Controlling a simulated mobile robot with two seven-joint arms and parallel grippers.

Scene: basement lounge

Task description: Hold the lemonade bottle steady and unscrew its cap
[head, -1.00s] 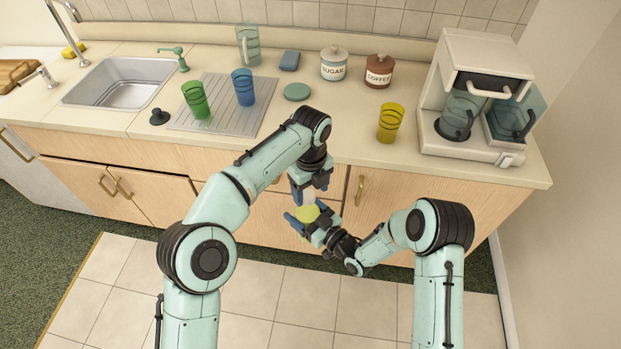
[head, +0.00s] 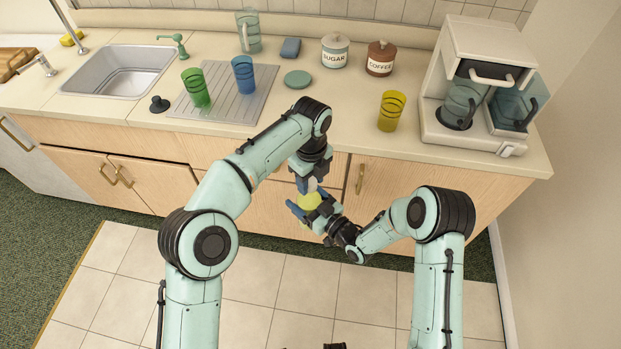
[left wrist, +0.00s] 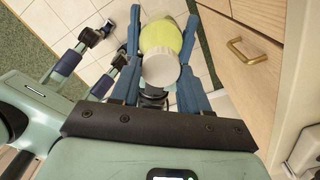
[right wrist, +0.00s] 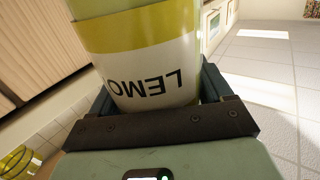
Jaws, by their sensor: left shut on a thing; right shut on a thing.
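The lemonade bottle (head: 311,202) is yellow-green with a white cap (left wrist: 160,69). It is held in the air in front of the counter's cabinets. My right gripper (head: 312,208) is shut on the bottle's body. In the right wrist view the bottle's white label (right wrist: 152,88) shows upside-down letters between the fingers. My left gripper (head: 311,184) comes from above and is shut on the cap, with a blue finger on each side in the left wrist view. The cap sits on the bottle's top. The bottle's lower part is mostly hidden in the head view.
The counter (head: 330,119) behind holds a green cup (head: 195,88), a blue cup (head: 243,75), a yellow cup (head: 391,111), sugar and coffee jars and a coffee maker (head: 470,110). Cabinet doors and handles are close behind the bottle. The tiled floor in front is clear.

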